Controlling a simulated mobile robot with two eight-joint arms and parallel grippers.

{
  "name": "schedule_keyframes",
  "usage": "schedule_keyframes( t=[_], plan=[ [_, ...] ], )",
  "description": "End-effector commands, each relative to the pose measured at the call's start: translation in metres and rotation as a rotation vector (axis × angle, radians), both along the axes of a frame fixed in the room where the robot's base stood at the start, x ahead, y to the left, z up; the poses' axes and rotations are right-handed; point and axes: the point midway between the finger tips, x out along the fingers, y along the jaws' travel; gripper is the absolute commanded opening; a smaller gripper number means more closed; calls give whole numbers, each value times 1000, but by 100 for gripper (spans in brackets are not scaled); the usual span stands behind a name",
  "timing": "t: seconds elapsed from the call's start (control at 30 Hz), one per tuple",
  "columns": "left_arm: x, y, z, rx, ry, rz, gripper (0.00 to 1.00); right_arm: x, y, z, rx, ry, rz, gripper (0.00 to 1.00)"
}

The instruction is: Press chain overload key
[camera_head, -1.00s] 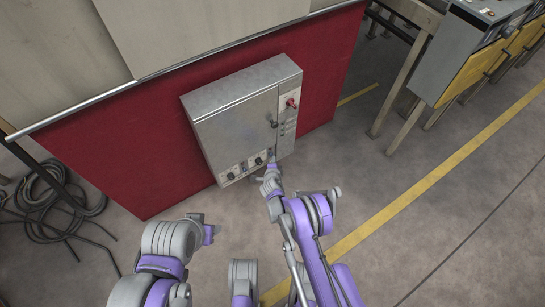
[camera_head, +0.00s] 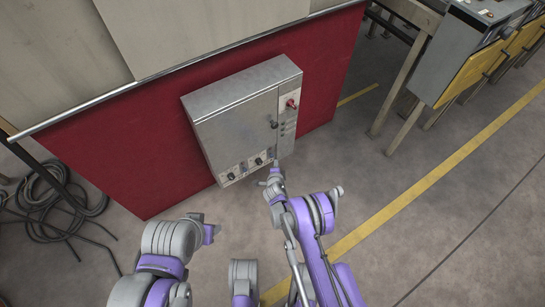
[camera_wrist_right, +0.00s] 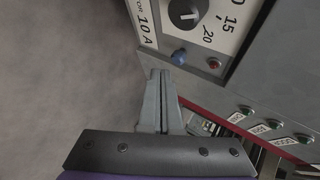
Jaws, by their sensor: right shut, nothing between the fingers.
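The grey control cabinet (camera_head: 240,112) stands against the red panel in the head view. In the right wrist view, a dial plate reading "10 A" (camera_wrist_right: 146,24) has a blue key (camera_wrist_right: 179,57) and a red one (camera_wrist_right: 214,63) beside its dial (camera_wrist_right: 184,13). I cannot read which one is the chain overload key. My right gripper (camera_head: 276,168) is just in front of the cabinet's lower right edge. In the right wrist view its fingers (camera_wrist_right: 160,76) are together and empty, with the tips close below the blue key. Contact is not visible.
A red knob (camera_head: 292,103) and a dark latch (camera_head: 273,123) stick out of the cabinet front. Several green buttons (camera_wrist_right: 247,110) lie on the adjacent face. Cables (camera_head: 55,200) lie coiled on the floor at left. A console bench stands at right; the floor before it is clear.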

Motion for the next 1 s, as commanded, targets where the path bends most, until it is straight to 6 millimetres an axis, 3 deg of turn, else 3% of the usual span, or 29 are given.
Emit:
schedule_keyframes(
  t=[0.47,1.0],
  plan=[
    [-2,0,11,0,-1,0,50,-35,-26,1,1,0,-1,0],
    [-2,0,11,0,-1,0,50,-37,-27,0,0,0,0,0]
  ],
)
